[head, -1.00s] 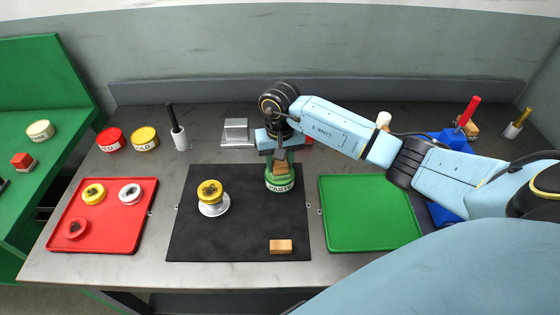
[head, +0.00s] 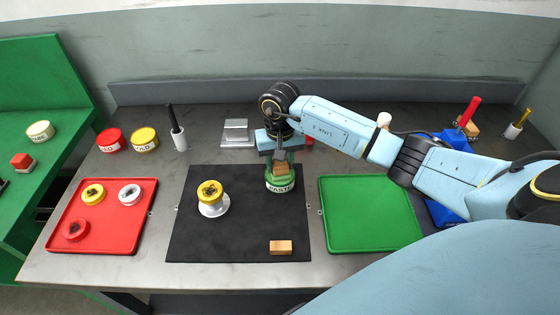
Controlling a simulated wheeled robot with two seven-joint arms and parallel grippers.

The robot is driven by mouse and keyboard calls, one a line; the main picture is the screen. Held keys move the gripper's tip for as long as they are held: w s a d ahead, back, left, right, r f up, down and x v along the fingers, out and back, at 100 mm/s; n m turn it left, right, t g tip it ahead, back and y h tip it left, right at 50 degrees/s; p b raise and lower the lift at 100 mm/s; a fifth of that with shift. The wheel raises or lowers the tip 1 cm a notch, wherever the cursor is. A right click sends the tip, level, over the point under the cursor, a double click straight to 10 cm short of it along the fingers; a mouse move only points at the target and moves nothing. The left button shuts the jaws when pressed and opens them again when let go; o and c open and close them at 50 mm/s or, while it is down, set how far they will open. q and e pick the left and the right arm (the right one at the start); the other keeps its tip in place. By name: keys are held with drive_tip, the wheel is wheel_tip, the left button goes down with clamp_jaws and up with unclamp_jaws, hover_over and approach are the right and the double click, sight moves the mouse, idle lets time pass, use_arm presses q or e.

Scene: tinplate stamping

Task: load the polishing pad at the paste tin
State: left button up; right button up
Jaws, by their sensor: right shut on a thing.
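The green paste tin (head: 281,184) stands at the back right of the black mat, its label facing me. My right gripper (head: 281,163) points down over the tin and is shut on the polishing pad (head: 281,168), a small wooden block. The block sits at the tin's mouth. Its lower face is hidden, so I cannot tell if it touches the paste. My left gripper is not in view.
A yellow-topped part on a white stand (head: 213,200) and a wooden block (head: 281,247) are on the black mat (head: 240,235). A red tray (head: 105,243) with several round pieces lies left. An empty green tray (head: 370,212) lies right. Red (head: 111,140) and yellow (head: 144,139) tins stand behind.

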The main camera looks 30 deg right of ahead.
drive_tip(key=shift+r+p, duration=1.8)
drive_tip(key=shift+r, duration=1.6)
